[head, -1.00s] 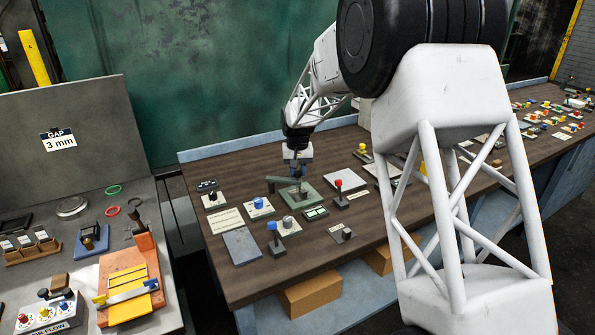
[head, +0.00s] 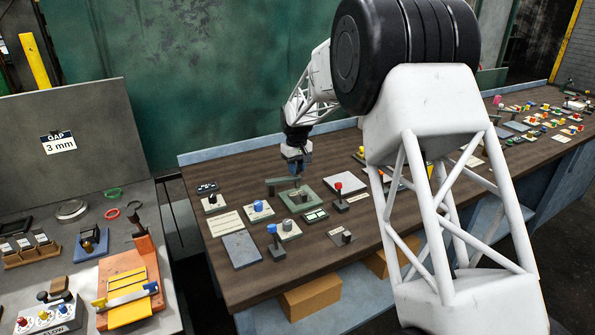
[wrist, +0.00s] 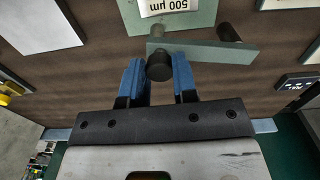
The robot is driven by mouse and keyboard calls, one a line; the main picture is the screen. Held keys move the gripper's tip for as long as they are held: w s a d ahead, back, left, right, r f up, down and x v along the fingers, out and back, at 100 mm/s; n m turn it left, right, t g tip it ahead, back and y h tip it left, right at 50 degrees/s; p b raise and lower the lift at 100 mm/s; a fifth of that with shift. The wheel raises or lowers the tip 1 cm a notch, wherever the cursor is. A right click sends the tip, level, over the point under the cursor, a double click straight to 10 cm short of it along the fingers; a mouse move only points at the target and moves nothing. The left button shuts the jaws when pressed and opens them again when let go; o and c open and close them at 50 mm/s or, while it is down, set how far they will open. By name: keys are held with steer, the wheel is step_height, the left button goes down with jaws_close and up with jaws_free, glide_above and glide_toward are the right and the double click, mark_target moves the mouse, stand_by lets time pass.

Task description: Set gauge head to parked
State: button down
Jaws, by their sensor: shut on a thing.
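The gauge head is a grey-green swing arm (head: 279,182) on a green base plate (head: 297,204). A dark post (wrist: 229,26) stands at one end of the arm in the wrist view. A dark round knob (wrist: 160,66) is at the other end, beyond the plate's edge. My gripper (head: 297,169) is at the back of the plate. In the wrist view its blue fingers (wrist: 159,75) are closed around the knob. A white label reading "500 µm" (wrist: 168,6) lies on the plate. Any "parked" mark is not readable.
A red-knobbed lever (head: 338,187) stands right of the plate. A blue knob (head: 258,206) and a blue-topped lever (head: 273,231) are at its left and front. A grey pad (head: 242,249) lies front left. Bare wood (head: 225,176) lies behind.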

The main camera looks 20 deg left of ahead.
steer(key=w+a+n, duration=0.4)
steer(key=a+n, duration=0.3)
steer(key=n, duration=0.4)
steer(key=shift+a, duration=0.25)
steer(key=shift+w, duration=0.1)
steer(key=c, duration=0.9)
jaws_free()
steer(key=shift+r, duration=0.2)
step_height(320, 180, up, 8)
steer(key=shift+f, duration=0.25)
